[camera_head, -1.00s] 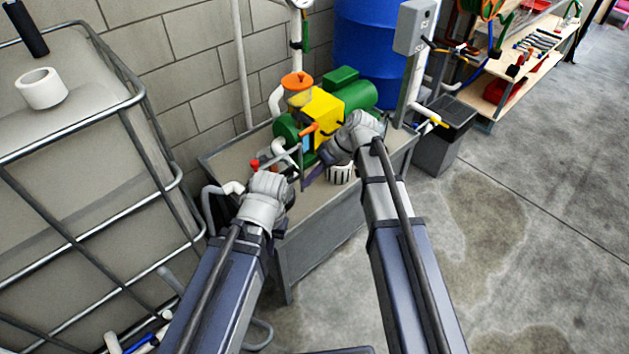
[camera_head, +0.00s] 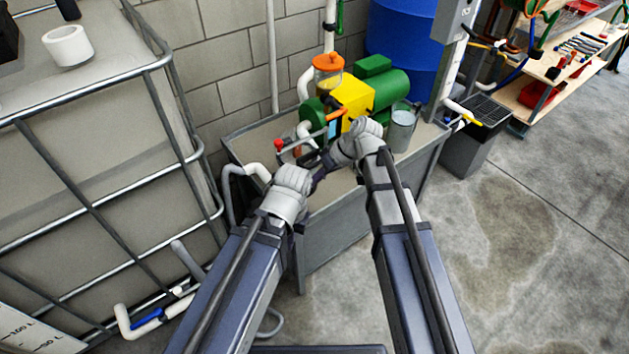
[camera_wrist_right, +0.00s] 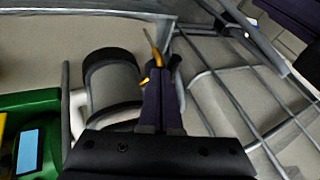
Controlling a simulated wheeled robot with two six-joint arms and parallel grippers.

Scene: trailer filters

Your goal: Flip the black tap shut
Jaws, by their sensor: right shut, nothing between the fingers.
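My right gripper (camera_wrist_right: 160,90) is shut and empty in the right wrist view. A small dark piece (camera_wrist_right: 176,65) shows right beside its fingertips; I cannot tell whether it is the black tap or whether they touch. A thin yellow-orange part (camera_wrist_right: 154,52) is at the tips. In the head view, my right gripper (camera_head: 317,180) points down and left over the grey trough, close to the left wrist. The left arm's wrist hides most of my left gripper, so its jaws cannot be read. No black tap stands out clearly in the head view.
The trough (camera_head: 325,235) holds a yellow-green pump (camera_head: 352,95), a metal cup (camera_head: 402,128) and a red-handled pipe fitting (camera_head: 279,146). A caged tank (camera_head: 80,150) stands close on the left. Floor at right is open.

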